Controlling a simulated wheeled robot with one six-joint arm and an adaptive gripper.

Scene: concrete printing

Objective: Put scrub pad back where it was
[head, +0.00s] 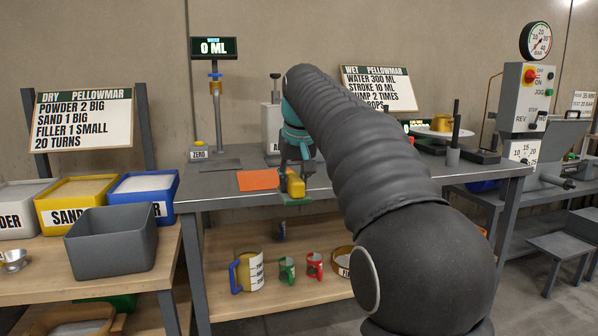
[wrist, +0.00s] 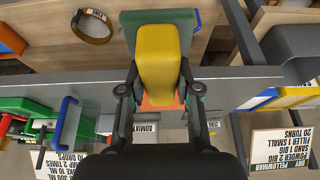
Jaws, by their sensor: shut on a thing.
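The scrub pad is a yellow block (head: 297,188) on a green base (head: 293,201). My gripper (head: 294,172) is shut on its yellow part. In the wrist view the yellow block (wrist: 158,62) sits between my two fingers (wrist: 157,92), with the green base (wrist: 178,20) behind it. In the head view the pad shows at the front edge of the grey table (head: 215,197), just right of an orange mat (head: 258,181). I cannot tell whether the pad touches the tabletop. Some orange (wrist: 158,107) shows beneath the pad in the wrist view.
A water spout with a display (head: 213,48) stands behind the mat. A white container (head: 270,125) is behind my gripper. A jug (head: 248,272) and small cups stand on the lower shelf. A grey bin (head: 110,245) is at left. My arm hides much of the table's right part.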

